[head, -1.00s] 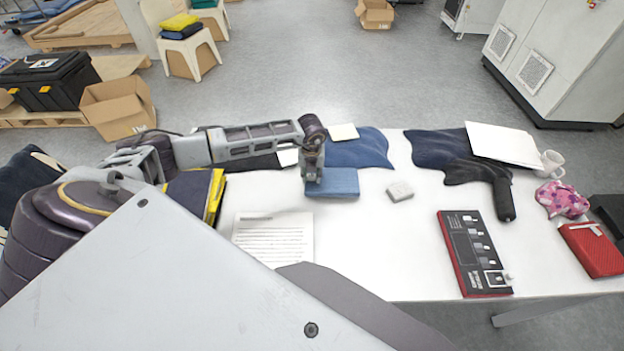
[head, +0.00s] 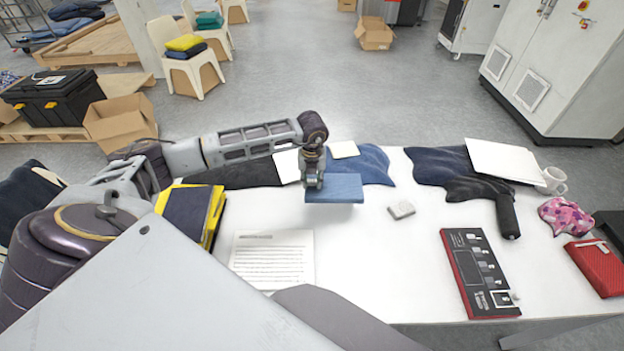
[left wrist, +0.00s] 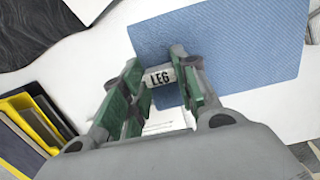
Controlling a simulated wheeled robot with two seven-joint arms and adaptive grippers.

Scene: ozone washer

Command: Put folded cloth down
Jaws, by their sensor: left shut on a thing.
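The folded cloth (head: 340,188) is a flat, light blue rectangle above the far middle of the white table. My left gripper (head: 313,184) is shut on its left end. A shadow under the front edge suggests the cloth is slightly raised. In the left wrist view, the blue cloth (left wrist: 235,50) extends from the fingers to the upper right. A white tag marked "LEG" (left wrist: 160,77) shows between the fingers (left wrist: 155,88). The exact grip line is partly hidden by the fingers. My right gripper is not in view.
Behind the cloth lies a darker blue cloth (head: 368,165). A small grey block (head: 401,210) sits to the right, a printed sheet (head: 272,259) in front, a yellow-edged dark stack (head: 190,211) to the left. A red-and-black panel (head: 478,272) lies front right. The table (head: 385,270) is clear between sheet and panel.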

